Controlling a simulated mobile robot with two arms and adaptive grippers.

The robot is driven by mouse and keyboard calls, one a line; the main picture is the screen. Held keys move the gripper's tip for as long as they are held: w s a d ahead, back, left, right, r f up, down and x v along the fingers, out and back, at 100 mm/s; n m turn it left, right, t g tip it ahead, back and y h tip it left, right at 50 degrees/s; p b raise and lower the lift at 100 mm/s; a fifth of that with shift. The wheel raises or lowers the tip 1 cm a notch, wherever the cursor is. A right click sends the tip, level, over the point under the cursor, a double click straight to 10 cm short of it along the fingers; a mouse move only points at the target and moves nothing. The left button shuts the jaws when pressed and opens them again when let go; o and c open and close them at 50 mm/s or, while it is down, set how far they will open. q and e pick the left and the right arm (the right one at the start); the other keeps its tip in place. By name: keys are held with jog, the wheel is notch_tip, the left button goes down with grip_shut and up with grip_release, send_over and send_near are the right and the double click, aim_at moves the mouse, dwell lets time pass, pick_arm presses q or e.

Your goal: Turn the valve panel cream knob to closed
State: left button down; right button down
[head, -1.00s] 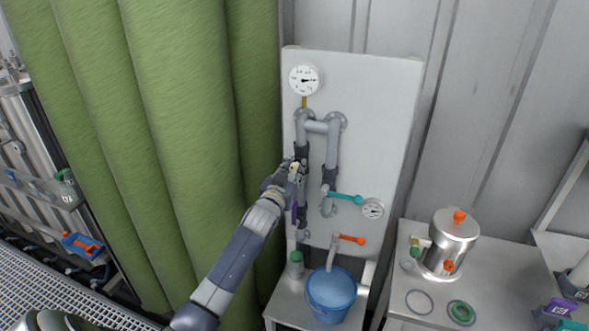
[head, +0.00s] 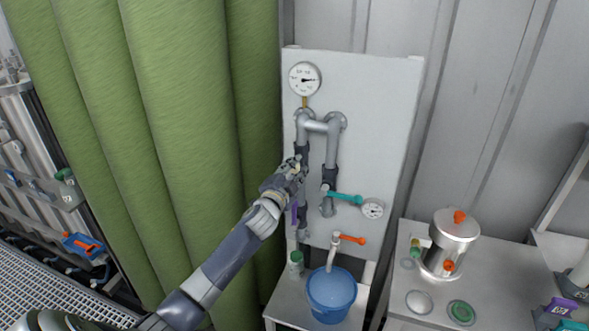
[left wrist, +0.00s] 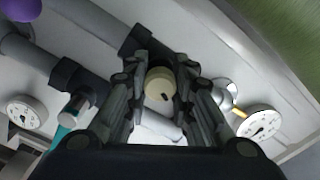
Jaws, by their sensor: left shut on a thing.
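The white valve panel (head: 385,110) stands upright against the wall with grey pipes on it. My left gripper (head: 298,164) is at the left pipe of the panel and hides most of the cream knob in the head view. In the left wrist view the cream knob (left wrist: 160,84), round with a small dark mark, sits between the fingers of my left gripper (left wrist: 163,92), which is shut on it. My right gripper is not in view.
A teal lever (head: 345,196), an orange lever (head: 352,239) and a purple handle (head: 294,212) are on the panel pipework near my arm. A blue bucket (head: 331,296) stands below. Green curtain (head: 180,120) hangs on the left.

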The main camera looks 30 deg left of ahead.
pick_arm(q)
jog(key=m, duration=0.6)
jog(key=shift+m, duration=0.3)
jog(key=m+p, duration=0.1)
jog(key=m, duration=0.5)
jog(key=shift+m+p, duration=0.3)
jog(key=c, duration=1.3)
grip_release()
jog(key=shift+c, duration=0.2)
jog(key=v, duration=1.2)
